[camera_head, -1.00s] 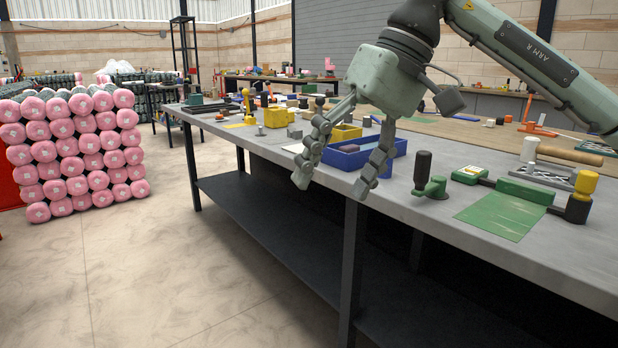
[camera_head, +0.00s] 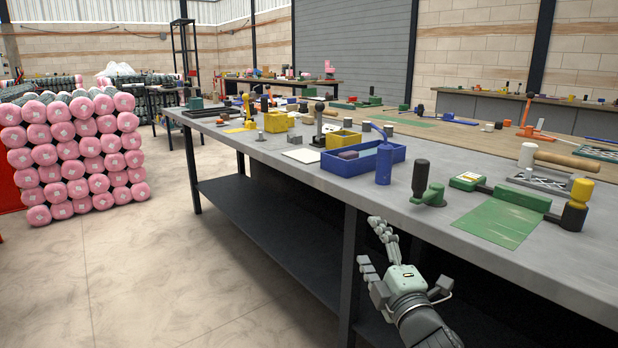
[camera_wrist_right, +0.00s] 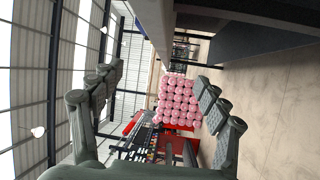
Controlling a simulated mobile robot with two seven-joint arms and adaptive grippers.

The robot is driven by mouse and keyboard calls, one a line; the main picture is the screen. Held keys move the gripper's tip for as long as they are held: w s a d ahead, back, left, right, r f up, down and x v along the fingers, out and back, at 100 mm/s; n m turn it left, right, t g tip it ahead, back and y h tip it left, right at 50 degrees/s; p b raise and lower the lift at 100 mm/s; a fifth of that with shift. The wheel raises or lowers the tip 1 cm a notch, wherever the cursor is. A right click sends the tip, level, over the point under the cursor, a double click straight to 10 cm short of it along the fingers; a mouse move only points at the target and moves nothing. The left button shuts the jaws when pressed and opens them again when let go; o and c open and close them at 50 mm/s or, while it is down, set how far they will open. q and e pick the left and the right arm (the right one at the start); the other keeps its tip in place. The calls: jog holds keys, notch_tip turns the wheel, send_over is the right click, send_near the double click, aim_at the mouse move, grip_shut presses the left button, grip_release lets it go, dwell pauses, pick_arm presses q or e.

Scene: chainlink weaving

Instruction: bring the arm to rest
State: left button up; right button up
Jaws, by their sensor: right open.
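My right gripper (camera_head: 372,245) is open and empty in the head view. It hangs in front of the workbench (camera_head: 275,146), below the level of the top, with its fingers pointing up and away. In the right wrist view the two fingers of my right gripper (camera_wrist_right: 155,95) stand wide apart with nothing between them. My left gripper is not in view.
On the bench stand a blue tray (camera_head: 340,165), a blue bottle (camera_head: 384,163), a green clamp with a black handle (camera_head: 420,180) and a green sheet (camera_head: 500,222). Stacked pink rolls (camera_head: 75,150) stand at the left. The floor before the bench is clear.

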jog(key=s+d+f+m+g+h, duration=0.2)
jog(key=s+d+f+m, duration=0.15)
jog(key=f, duration=0.45)
jog(key=s+d+f+m+g+h, duration=0.1)
jog(key=s+d+f+m+g, duration=0.25)
jog(key=f, duration=0.35)
jog(key=s+d+f+m+g+h, duration=0.2)
jog(key=s+d+f+m, duration=0.15)
jog(key=f, duration=0.45)
jog(key=s+d+f+m+g, duration=0.1)
jog(key=s+f, duration=0.3)
jog(key=s, duration=0.4)
jog(key=s+d+f+m+g, duration=0.1)
jog(key=s+f+m+g, duration=0.2)
jog(key=s, duration=0.5)
jog(key=s+d+f+m+g, duration=0.2)
jog(key=s+f+m+g, duration=0.1)
jog(key=s+f, duration=0.4)
jog(key=shift+s+f+g+h+p, duration=0.35)
jog(key=shift+s+g, duration=0.2)
jog(key=shift+g, duration=0.2)
